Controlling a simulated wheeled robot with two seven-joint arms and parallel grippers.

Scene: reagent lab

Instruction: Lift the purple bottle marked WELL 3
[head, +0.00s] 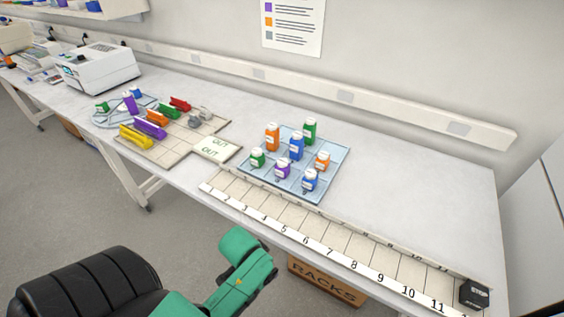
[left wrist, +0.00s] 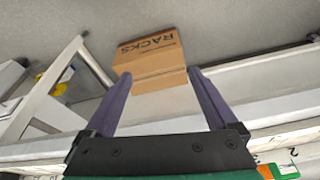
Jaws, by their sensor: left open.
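A small purple bottle (head: 282,169) with a white cap stands upright in the front middle of a light blue gridded tray (head: 335,160) on the bench. Its label is too small to read. Other bottles stand around it: orange (head: 272,137), blue (head: 296,147) and green (head: 310,131) behind, green (head: 257,158) to its left, orange (head: 322,161) and blue (head: 310,181) to its right. My left gripper (left wrist: 159,75) is open and empty in the left wrist view, with the cardboard RACKS box beyond its fingertips. No bottle shows there. My right gripper is in neither view.
A numbered strip rack (head: 330,243) runs along the bench's front edge, with a black device (head: 474,293) at its right end. A beige board (head: 190,146) with coloured racks lies left of the tray. The RACKS box (head: 325,283) is under the bench. Bench right of the tray is clear.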

